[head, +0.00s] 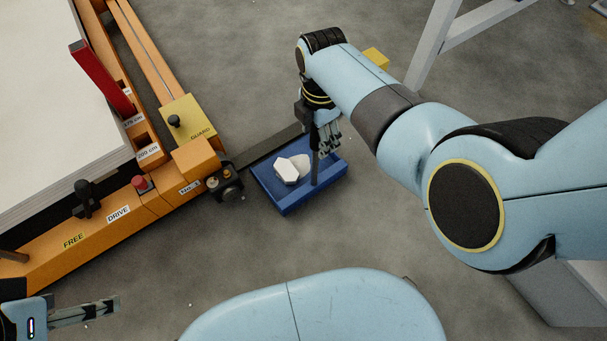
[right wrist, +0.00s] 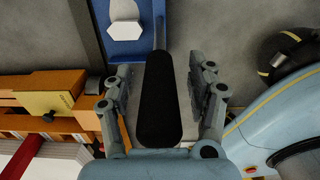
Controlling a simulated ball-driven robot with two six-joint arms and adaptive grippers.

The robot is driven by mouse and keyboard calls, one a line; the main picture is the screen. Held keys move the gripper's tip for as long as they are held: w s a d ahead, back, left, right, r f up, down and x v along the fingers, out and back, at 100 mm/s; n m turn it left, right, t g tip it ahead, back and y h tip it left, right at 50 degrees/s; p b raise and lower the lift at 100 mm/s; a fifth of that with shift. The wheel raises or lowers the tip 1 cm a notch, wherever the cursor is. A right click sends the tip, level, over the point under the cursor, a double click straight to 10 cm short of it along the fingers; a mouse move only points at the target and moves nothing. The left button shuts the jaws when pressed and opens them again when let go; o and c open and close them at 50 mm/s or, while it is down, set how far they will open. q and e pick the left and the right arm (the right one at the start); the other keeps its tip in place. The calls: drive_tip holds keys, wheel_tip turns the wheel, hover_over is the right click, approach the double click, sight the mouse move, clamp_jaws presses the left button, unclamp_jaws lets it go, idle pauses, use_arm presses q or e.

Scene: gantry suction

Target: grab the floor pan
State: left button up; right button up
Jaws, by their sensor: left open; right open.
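The floor pan (head: 290,203) is a blue tray on the grey floor in the head view, with white pieces (head: 291,168) lying in it. A dark upright handle (head: 315,168) rises from it toward my right gripper (head: 327,138). In the right wrist view the pan (right wrist: 125,48) is at the top, and its black handle grip (right wrist: 159,105) lies between the two fingers of my right gripper (right wrist: 160,75). Those fingers are open, with gaps on both sides of the grip. My left gripper (head: 88,311) is open and empty at the lower left, far from the pan.
An orange machine frame (head: 60,240) with labels, knobs and a red button (head: 140,183) stands left of the pan, bearing a white stack (head: 50,110). A dark bar (head: 265,149) runs from it behind the pan. The floor in front of the pan is clear.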

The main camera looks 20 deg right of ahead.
clamp_jaws()
idle(0.3)
drive_tip(key=shift+w+r, duration=0.1)
drive_tip(key=shift+r, duration=0.05)
drive_tip(key=shift+r, duration=0.1)
